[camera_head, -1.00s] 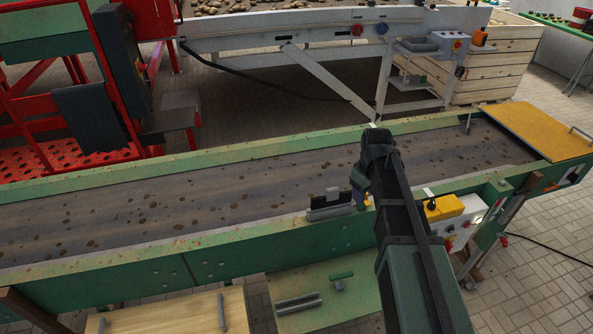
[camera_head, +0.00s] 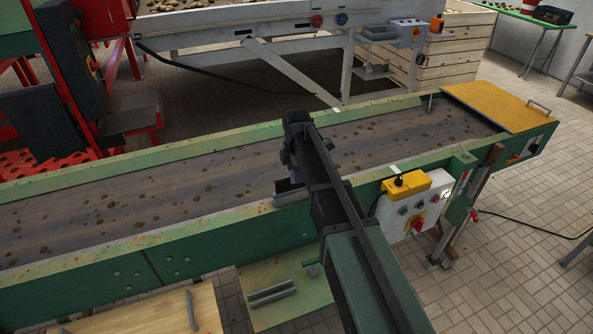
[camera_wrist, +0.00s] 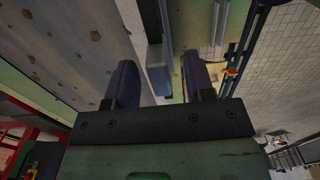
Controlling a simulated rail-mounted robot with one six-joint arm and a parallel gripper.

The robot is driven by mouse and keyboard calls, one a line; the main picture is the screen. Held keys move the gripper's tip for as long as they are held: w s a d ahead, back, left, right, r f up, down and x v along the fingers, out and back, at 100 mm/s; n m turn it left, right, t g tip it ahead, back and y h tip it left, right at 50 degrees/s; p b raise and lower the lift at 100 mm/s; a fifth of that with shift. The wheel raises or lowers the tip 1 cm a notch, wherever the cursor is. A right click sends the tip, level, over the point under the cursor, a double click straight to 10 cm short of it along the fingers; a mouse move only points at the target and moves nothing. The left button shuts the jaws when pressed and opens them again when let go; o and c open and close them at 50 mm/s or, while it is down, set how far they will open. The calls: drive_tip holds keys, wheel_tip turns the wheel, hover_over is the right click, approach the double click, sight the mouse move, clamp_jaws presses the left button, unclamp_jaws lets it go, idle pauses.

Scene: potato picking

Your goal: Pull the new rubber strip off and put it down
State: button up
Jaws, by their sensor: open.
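A grey metal holder (camera_head: 289,197) sits on the near edge of the conveyor belt. A short dark piece (camera_head: 284,185) stands at it, perhaps the rubber strip, though my arm hides most of it. My gripper (camera_head: 288,162) is right above and behind the holder in the head view, its fingers mostly hidden. In the wrist view, my gripper (camera_wrist: 158,68) is open, with its two dark purple fingers apart. A grey-blue block (camera_wrist: 158,70) shows between them, with grey bars beyond it. I cannot tell whether the fingers touch anything.
The conveyor belt (camera_head: 120,205) carries scattered soil. A green shelf (camera_head: 300,310) below holds grey bars (camera_head: 271,294) and a green handle. A control box with a yellow top (camera_head: 405,186) is fixed to the near side at right. A yellow plate (camera_head: 497,105) covers the belt's right end.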

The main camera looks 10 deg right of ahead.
wheel_tip(320, 180, down, 4)
drive_tip(key=shift+r+b, duration=0.25)
drive_tip(key=shift+b, duration=0.65)
drive_tip(key=shift+r, duration=0.1)
clamp_jaws()
drive_tip(key=c, duration=0.8)
unclamp_jaws()
clamp_jaws()
drive_tip(key=shift+r+p, duration=2.9)
drive_tip(key=shift+p, duration=0.1)
drive_tip(key=shift+r+p, duration=1.45)
drive_tip(key=shift+p, duration=0.05)
